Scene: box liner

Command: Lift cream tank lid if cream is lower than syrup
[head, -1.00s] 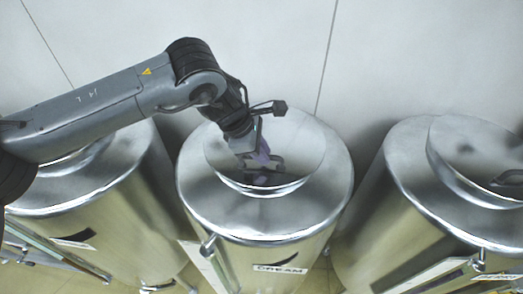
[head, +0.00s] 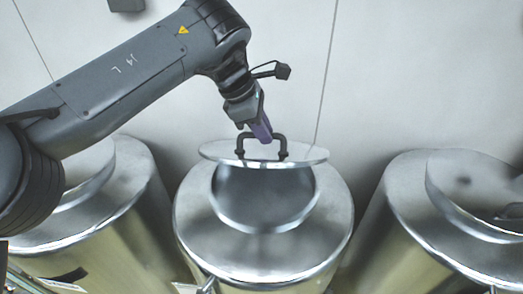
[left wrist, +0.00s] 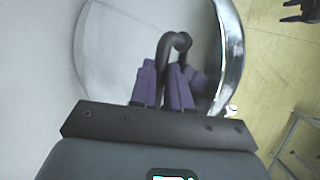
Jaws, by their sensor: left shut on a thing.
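The cream tank (head: 262,250) is the steel middle tank in the head view, its round neck open at the top. Its lid (head: 215,152), a steel disc with a black handle (head: 281,142), is held above the neck. My left gripper (head: 262,135) is shut on the black handle. In the left wrist view the purple fingertips (left wrist: 165,85) close around the handle (left wrist: 170,45), with the lid (left wrist: 230,40) behind it. The inside of the tank is dim and I cannot tell the cream level.
A steel tank (head: 425,215) with a lid stands at the right, and another steel tank (head: 130,195) stands at the left, partly behind my left arm. A pale wall (head: 420,70) is behind the tanks.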

